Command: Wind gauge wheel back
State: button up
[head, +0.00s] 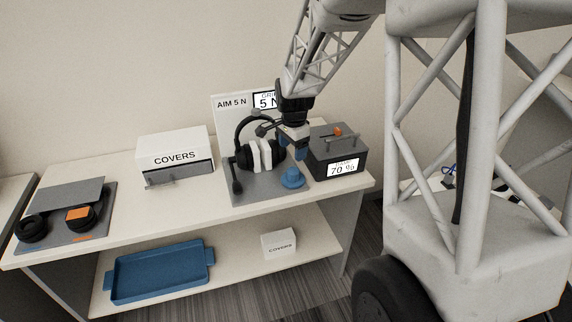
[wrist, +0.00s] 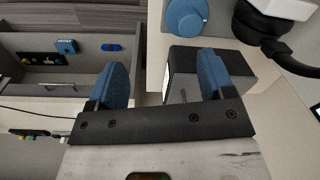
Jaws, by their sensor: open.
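The blue gauge wheel (head: 291,178) sits on the grey base plate (head: 252,191) of the headset rig. It also shows at the top of the wrist view (wrist: 187,17). A black headset (head: 243,155) stands on the plate around pale blocks. A sign behind reads "AIM 5 N" (head: 231,104), and a display beside it, partly hidden by my arm, reads 5 N. My gripper (head: 291,151) is above and behind the wheel in the head view, apart from it. Its blue fingers (wrist: 164,75) are open with nothing between them.
A dark grey box (head: 320,165) with a handle, an orange knob and a 70 % display stands close right of the wheel. A white COVERS box (head: 175,150) and a grey mat (head: 91,225) with black pads lie left. A blue tray (head: 160,272) is on the lower shelf.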

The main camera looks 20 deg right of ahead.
aim_at(293, 170)
jog(key=w+d+f+m, duration=0.1)
jog(key=w+f, duration=0.1)
jog(key=w+f+m, duration=0.1)
jog(key=w+f, duration=0.1)
jog(key=f, duration=0.1)
jog(key=w+d+f+m, duration=0.1)
jog(key=w+f, duration=0.1)
jog(key=f, duration=0.1)
jog(key=shift+w+d, duration=0.3)
jog(key=shift+d, duration=0.05)
jog(key=shift+f, duration=3.85)
jog(key=c, duration=0.9)
